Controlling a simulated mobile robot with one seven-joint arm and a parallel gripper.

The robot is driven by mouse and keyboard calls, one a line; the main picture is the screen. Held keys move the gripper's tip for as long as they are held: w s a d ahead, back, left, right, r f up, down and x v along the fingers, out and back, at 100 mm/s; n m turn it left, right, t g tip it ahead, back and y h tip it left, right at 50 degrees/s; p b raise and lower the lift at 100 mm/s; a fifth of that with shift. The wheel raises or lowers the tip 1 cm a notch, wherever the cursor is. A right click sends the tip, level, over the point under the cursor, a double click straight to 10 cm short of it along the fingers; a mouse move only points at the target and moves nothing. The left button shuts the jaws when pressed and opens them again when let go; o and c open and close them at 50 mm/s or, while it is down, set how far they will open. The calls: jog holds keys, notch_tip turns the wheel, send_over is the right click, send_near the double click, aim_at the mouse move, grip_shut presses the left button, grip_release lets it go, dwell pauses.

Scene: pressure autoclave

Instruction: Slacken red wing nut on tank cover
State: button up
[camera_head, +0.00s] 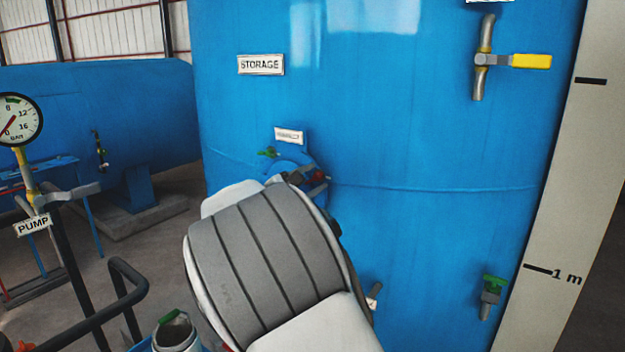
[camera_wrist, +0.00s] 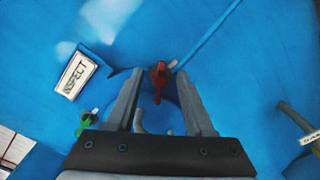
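The red wing nut (camera_head: 319,175) is on the right side of a small round blue cover (camera_head: 287,160) on the big blue tank, partly hidden by my arm in the head view. In the wrist view the red wing nut (camera_wrist: 158,80) stands upright between the tips of my gripper (camera_wrist: 158,74). My gripper is open, with a gap on each side of the nut and no clear contact. A green wing nut (camera_head: 268,152) is on the cover's left side; a green part also shows in the wrist view (camera_wrist: 85,122). The lower cover is hidden behind my arm.
An INSPECT label (camera_wrist: 76,75) is just beside the cover. A yellow-handled valve (camera_head: 530,61) is high on the tank at the right, a green-handled tap (camera_head: 492,287) low at the right. A pressure gauge (camera_head: 18,120) and dark railing (camera_head: 125,285) stand at the left.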

jog(key=b+v, duration=0.4)
jog(key=v, duration=1.3)
jog(key=shift+s, duration=0.25)
